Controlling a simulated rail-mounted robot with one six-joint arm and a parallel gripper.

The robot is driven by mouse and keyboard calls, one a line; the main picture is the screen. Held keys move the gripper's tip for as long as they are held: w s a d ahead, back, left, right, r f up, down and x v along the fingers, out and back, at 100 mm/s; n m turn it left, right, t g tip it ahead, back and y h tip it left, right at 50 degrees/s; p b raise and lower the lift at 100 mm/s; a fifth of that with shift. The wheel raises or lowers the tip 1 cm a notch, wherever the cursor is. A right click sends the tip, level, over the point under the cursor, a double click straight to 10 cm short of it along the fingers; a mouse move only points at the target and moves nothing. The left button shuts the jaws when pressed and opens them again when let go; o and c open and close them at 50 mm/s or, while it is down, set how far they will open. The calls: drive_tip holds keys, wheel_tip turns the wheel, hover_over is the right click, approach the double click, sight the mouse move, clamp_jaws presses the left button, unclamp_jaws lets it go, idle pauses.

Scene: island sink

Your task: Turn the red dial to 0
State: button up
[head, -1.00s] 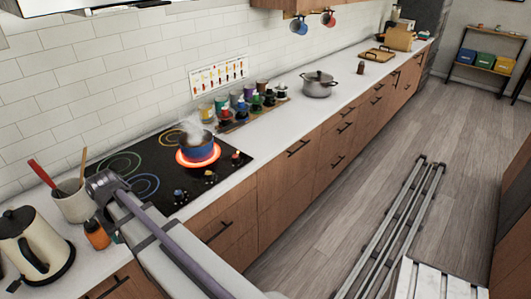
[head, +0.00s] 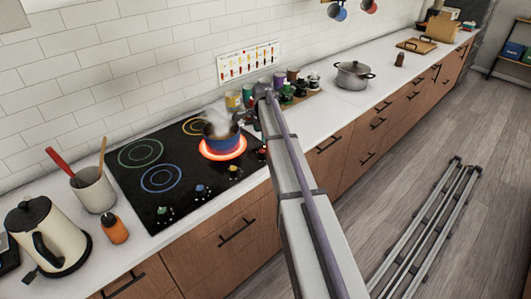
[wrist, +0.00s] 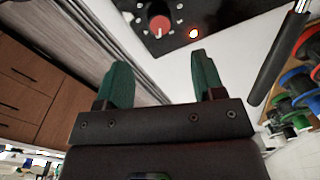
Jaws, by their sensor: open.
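The red dial (wrist: 159,24) shows at the top of the wrist view, on the black cooktop (wrist: 205,12) with pale marks around it. Its exact setting is too small to read. In the head view the cooktop (head: 140,195) is clear to see, but my arm hides my gripper and crowds the dial's corner.
A steaming blue pot (head: 221,138) stands on a glowing red burner. Other dials (head: 201,190) line the cooktop's front. Coloured jars (head: 233,100) and a grey pot (head: 352,76) stand along the counter. A kettle (head: 45,235) and utensil crock (head: 94,190) are at left.

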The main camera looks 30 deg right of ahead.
sight(262, 151)
wheel_tip(262, 151, down, 10)
drive_tip(key=b, duration=0.9)
drive_tip(key=shift+w, duration=0.15)
drive_tip(key=shift+r, duration=0.1)
drive_tip(key=c, duration=0.9)
